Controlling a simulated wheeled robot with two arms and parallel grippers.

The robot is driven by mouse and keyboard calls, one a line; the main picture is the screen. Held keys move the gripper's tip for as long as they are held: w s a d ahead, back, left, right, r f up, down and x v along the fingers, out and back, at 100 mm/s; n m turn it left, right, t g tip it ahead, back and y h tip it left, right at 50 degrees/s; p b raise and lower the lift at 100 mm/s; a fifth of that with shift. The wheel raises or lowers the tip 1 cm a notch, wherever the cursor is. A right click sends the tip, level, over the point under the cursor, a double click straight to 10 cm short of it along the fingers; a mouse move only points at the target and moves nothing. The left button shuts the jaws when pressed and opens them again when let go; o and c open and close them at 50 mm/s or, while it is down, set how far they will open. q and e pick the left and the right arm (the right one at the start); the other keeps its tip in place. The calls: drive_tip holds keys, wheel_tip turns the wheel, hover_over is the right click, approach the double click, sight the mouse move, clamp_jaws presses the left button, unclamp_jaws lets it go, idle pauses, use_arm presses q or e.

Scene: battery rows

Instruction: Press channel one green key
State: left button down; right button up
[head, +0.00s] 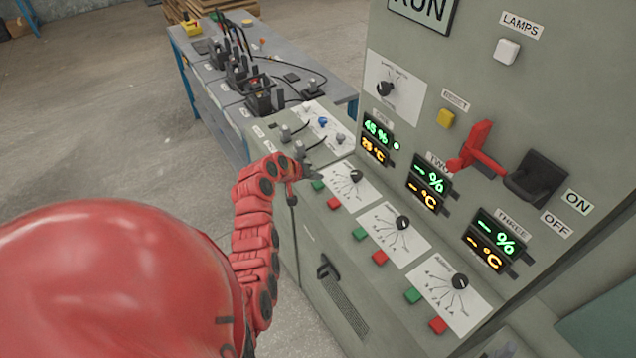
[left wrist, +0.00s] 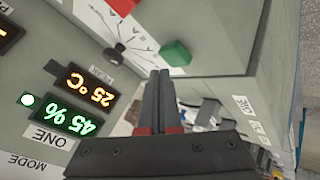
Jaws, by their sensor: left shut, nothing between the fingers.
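The channel one green key (head: 318,185) is a small green block on the sloped panel, left of its red key (head: 334,203) and below the channel one dial (head: 356,176). In the left wrist view the green key (left wrist: 175,53) is just past my fingertips. My left gripper (head: 308,171) is shut and empty, close above and behind the key; its dark fingers (left wrist: 163,75) point at the key's edge. I cannot tell whether they touch it. The channel one display (head: 376,138) reads 45 % and 25 °C, with a green lamp (head: 396,146) lit. My right gripper is not in view.
Green and red keys for channels two (head: 360,233) and three (head: 412,296) lie along the same panel. A red lever (head: 478,148) juts from the upright cabinet face. A bench (head: 205,75) with batteries and cables stands behind. Open floor lies left.

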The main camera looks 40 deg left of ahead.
sight(316, 185)
use_arm(q)
drive_tip(key=shift+r+p, duration=0.55)
drive_tip(key=shift+r, duration=0.75)
drive_tip(key=shift+r+p, duration=0.3)
drive_tip(key=shift+r, duration=0.95)
drive_tip(key=shift+f, duration=0.1)
